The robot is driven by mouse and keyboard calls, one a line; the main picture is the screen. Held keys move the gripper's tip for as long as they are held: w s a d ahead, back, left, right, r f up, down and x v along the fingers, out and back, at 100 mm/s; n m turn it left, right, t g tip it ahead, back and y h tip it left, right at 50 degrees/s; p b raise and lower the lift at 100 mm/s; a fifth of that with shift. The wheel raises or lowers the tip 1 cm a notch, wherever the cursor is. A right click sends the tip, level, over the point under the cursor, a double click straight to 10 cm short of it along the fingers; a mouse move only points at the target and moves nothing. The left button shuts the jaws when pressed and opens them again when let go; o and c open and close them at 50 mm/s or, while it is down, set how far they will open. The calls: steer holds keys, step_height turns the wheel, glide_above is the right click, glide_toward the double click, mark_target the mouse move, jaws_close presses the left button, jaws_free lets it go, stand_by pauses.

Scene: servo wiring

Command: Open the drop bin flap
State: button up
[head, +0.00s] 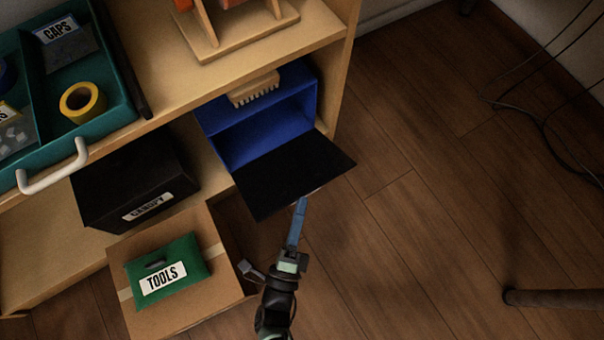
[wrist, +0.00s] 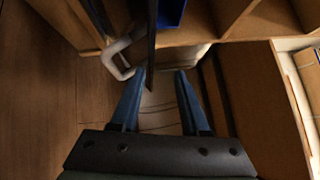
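The drop bin (head: 268,130) is a blue box in the shelf at the right end. Its black flap (head: 295,175) is swung out from the front, and the blue inside shows. In the wrist view the flap (wrist: 151,35) appears edge-on as a thin dark slab, with the blue bin (wrist: 172,12) to its right. A pale bent handle (wrist: 118,58) shows left of the slab; I cannot tell what it is fixed to. My gripper (head: 302,201) is at the flap's lower outer edge. In the wrist view its blue fingers (wrist: 160,73) are apart with nothing between the tips.
A black canopy box (head: 135,180) stands left of the bin. A cardboard box (head: 185,300) with a green tools pouch (head: 168,265) is left of my gripper. A teal tray (head: 115,105) with a white handle lies above. The floor (head: 420,230) at right is mostly clear, with cables beyond.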

steer(key=f+b+v, duration=0.1)
steer(key=b+v, duration=0.1)
steer(key=v, duration=0.7)
steer(key=shift+a+b, duration=0.2)
steer(key=shift+b, duration=0.2)
steer(key=shift+f, duration=0.15)
stand_by(0.8)
